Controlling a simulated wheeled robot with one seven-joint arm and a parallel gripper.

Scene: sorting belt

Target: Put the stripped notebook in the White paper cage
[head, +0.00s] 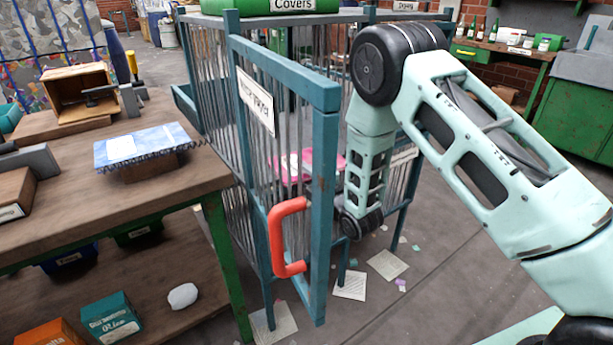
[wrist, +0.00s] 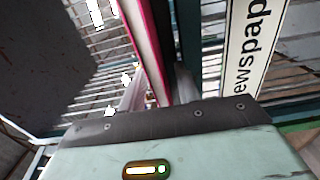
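A pink-covered notebook (head: 303,166) shows through the bars of a blue-framed cage (head: 332,95). In the wrist view the pink notebook (wrist: 145,40) is a slab seen edge-on, running down between the fingers. My gripper (wrist: 160,95) appears closed on it; the fingertips are partly hidden by the notebook. In the head view the gripper is hidden behind the barred panel. The panel carries a white sign (head: 256,101), hard to read at this angle, and a red-orange handle (head: 287,237). Whether the notebook touches the cage is unclear.
A sign ending in "ewspap" (wrist: 250,50) stands close on the gripper's right. A wooden bench (head: 90,205) at left holds a blue spiral notebook (head: 145,145) and an open wooden box (head: 77,92). Loose papers (head: 388,264) lie on the floor. A green "Covers" container (head: 265,6) is on top.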

